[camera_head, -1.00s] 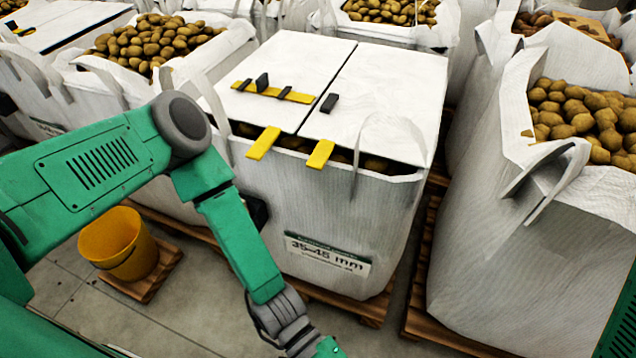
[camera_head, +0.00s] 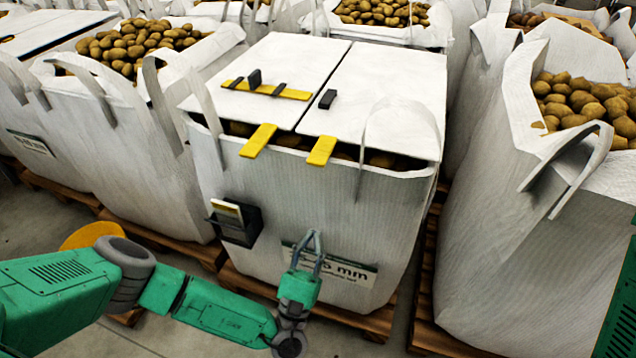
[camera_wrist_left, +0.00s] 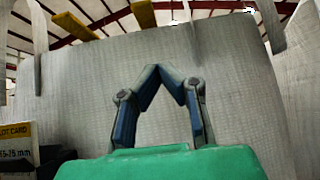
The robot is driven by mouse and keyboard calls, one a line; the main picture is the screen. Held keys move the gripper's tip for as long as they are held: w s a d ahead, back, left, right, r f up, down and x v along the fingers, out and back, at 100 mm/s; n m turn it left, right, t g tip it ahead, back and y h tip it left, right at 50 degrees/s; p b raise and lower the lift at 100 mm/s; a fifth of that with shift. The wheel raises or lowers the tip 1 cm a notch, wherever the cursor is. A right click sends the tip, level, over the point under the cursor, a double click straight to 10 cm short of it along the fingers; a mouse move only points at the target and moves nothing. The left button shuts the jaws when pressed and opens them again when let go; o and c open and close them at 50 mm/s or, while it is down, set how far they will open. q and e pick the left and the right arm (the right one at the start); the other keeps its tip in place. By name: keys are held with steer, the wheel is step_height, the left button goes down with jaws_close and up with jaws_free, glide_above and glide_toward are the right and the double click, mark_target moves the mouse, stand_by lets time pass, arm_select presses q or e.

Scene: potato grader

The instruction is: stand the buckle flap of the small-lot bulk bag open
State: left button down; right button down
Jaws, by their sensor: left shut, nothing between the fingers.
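The small-lot bulk bag (camera_head: 300,200) is white and stands on a pallet in the middle of the head view. Two white flaps lie over its top, a left one (camera_head: 290,60) and a right one (camera_head: 385,90). The left flap carries a yellow strap with dark buckle parts (camera_head: 266,90); the right one has one dark block (camera_head: 327,99). Two yellow tabs (camera_head: 258,140) (camera_head: 321,151) hang over the front edge. My left gripper (camera_head: 313,237) is shut and empty, pointing up in front of the bag's label. It also shows in the left wrist view (camera_wrist_left: 158,70), below the yellow tabs. My right gripper is not in view.
A dark card holder (camera_head: 236,222) hangs on the bag's front left; its lot card also shows in the left wrist view (camera_wrist_left: 15,145). White loop handles (camera_head: 402,118) rise at the bag's corners. Potato-filled bags stand left (camera_head: 110,140) and right (camera_head: 530,230). A yellow bucket (camera_head: 92,234) is partly hidden.

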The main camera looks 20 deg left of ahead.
mark_target(322, 174)
arm_select(q)
steer(key=shift+n+y, duration=0.3)
steer(key=shift+y, duration=0.1)
steer(key=x, duration=0.9)
steer(key=shift+w+a+r, duration=0.15)
steer(key=shift+w, duration=0.15)
steer(key=r, duration=0.3)
steer(key=shift+w+a+r, duration=0.1)
steer(key=shift+a+r, duration=0.1)
steer(key=shift+a, duration=0.1)
steer(key=shift+r, duration=0.35)
steer(key=shift+d, duration=0.15)
steer(key=shift+r, duration=0.15)
